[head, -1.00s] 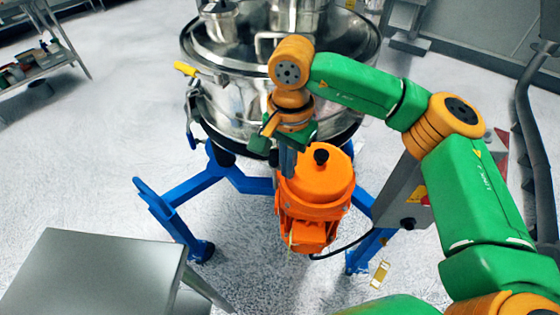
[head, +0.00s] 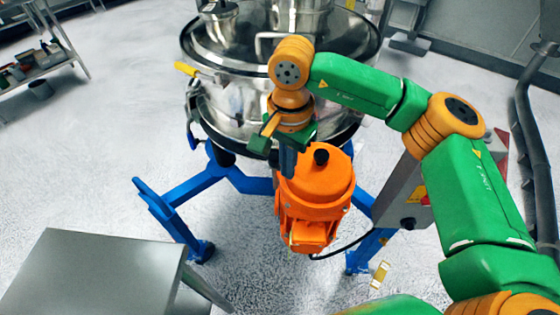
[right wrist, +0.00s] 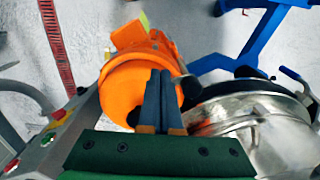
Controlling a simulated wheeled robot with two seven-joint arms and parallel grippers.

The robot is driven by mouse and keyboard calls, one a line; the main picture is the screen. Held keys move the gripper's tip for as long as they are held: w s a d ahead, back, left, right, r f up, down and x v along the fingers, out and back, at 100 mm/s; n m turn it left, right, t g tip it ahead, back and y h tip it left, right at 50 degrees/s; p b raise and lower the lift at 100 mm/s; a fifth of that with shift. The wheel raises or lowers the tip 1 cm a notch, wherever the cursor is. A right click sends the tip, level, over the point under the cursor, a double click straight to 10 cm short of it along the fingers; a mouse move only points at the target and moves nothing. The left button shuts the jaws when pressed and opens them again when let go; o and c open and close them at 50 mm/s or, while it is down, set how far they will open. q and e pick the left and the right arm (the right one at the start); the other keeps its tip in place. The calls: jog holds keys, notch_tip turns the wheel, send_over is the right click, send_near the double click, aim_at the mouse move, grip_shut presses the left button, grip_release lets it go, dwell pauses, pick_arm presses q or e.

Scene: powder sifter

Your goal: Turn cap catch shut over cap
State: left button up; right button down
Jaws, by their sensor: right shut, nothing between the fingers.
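The orange motor unit (head: 316,205) stands in front of the steel sifter (head: 225,108), with a round orange cap (head: 322,180) on top. A black knob (head: 321,156) sits on the cap; I cannot tell if it is the catch. My right gripper (head: 287,168) points down at the cap's left side, fingers together and empty. In the right wrist view the shut fingers (right wrist: 160,90) overlap the orange cap (right wrist: 125,88), hiding part of it; contact cannot be told. My left gripper is out of view.
Blue legs (head: 165,215) carry the sifter. A yellow-handled clamp (head: 186,69) is on its left rim. A grey control box (head: 405,195) stands right of the motor. A grey table (head: 95,270) is at the lower left, with open floor beyond it.

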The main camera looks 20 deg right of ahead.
jog(key=shift+f+b, duration=1.55)
jog(key=shift+f, duration=0.2)
jog(key=shift+w+d+r+p, duration=0.2)
jog(key=shift+w+p, duration=0.1)
jog(key=shift+w, duration=0.3)
jog(key=shift+s+f, duration=0.15)
jog(key=shift+s, duration=0.05)
notch_tip(320, 180, up, 7)
jog(key=p, duration=0.5)
dwell(0.5)
